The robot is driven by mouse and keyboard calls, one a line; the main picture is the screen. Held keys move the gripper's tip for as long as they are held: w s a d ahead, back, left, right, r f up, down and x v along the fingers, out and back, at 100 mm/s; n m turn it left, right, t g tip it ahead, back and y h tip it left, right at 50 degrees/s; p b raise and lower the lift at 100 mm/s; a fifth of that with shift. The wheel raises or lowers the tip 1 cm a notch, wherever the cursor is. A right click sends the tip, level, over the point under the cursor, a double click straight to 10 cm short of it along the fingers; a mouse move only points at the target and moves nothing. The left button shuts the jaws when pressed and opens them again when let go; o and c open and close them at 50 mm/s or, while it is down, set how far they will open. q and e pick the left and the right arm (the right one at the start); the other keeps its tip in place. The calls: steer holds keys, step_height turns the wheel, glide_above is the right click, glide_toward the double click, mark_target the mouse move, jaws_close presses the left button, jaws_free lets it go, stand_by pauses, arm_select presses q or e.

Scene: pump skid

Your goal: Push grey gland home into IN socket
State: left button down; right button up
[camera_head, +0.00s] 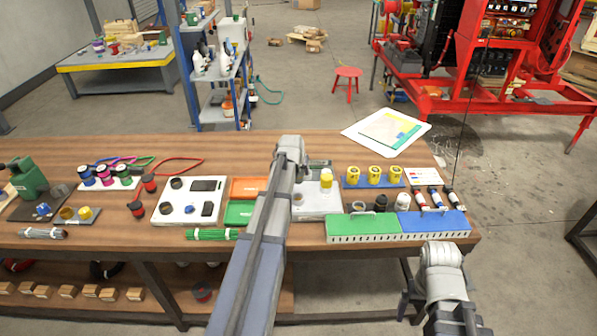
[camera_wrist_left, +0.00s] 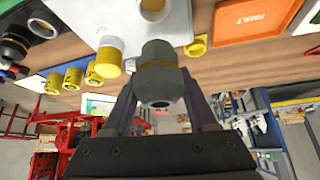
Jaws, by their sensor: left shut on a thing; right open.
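My left gripper (camera_wrist_left: 160,88) is shut on the grey gland (camera_wrist_left: 159,72), a dark grey, nut-shaped piece with a round opening facing the left wrist camera. The gland's far end is hidden, and I cannot read an IN label. In the head view my left arm covers its gripper and part of the white plate (camera_head: 318,209). My right gripper (camera_head: 456,318) is open, low in front of the bench.
A green bin (camera_head: 362,228) and a blue bin (camera_head: 433,223) stand at the bench's front right. Several yellow pieces sit on a blue strip (camera_head: 375,186).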

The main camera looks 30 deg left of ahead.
arm_select(q)
steer(key=shift+s+d, duration=0.15)
steer(key=shift+f, duration=0.25)
steer(key=shift+f+b, duration=0.4)
steer(key=shift+b, duration=0.25)
steer(key=shift+f+b, duration=2.05)
steer(key=shift+f+b, duration=1.8)
steer(key=shift+c, duration=0.6)
jaws_free()
